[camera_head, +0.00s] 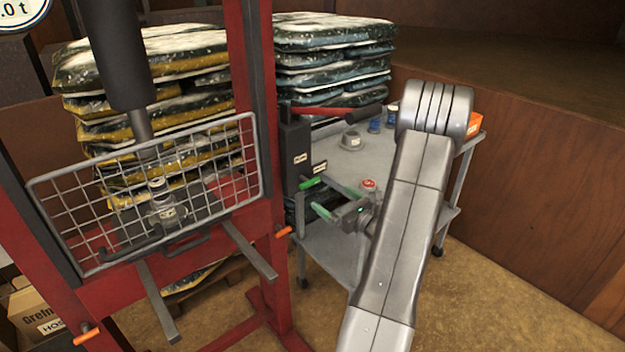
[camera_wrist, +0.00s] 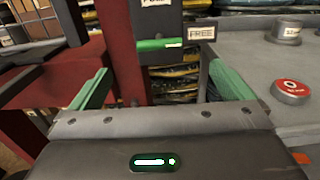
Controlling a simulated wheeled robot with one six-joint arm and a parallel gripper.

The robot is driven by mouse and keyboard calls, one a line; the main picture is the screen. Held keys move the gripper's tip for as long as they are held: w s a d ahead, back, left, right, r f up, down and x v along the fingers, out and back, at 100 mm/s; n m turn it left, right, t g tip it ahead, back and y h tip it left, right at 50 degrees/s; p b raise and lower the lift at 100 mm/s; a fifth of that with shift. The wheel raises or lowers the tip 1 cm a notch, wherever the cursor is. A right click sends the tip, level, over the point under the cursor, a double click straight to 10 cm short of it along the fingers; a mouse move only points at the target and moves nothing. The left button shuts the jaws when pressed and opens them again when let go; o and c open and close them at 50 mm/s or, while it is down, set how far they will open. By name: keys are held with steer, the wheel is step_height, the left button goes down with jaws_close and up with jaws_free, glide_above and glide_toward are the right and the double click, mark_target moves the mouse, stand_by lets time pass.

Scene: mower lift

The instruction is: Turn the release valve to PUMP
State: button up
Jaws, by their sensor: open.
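The release valve's green lever (camera_head: 310,183) sticks out low on the dark pump block (camera_head: 296,150) beside the red press frame. In the wrist view the lever (camera_wrist: 158,45) lies about level, its pale-marked end to the right, toward the FREE plate (camera_wrist: 202,33). Another plate, likely PUMP, is cut off above it at the top edge (camera_wrist: 156,2). My gripper (camera_head: 336,202) is open just in front of the lever and apart from it. In the wrist view its green fingers (camera_wrist: 162,82) stand wide apart, with the lever beyond and between them, nothing held.
A grey cart (camera_head: 335,245) stands right of the press, with a red-topped round item (camera_wrist: 291,90) near my right finger. A red pump handle (camera_head: 335,112) sticks out above. The wire guard (camera_head: 215,180) and red press post (camera_head: 255,90) are at the left.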

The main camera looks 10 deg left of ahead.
mark_target(312, 184)
steer(key=p+x, duration=0.1)
steer(key=x, duration=1)
steer(key=shift+w+a+p, duration=0.2)
steer(key=shift+p, duration=0.2)
steer(key=shift+c, duration=0.4)
steer(key=c, duration=0.8)
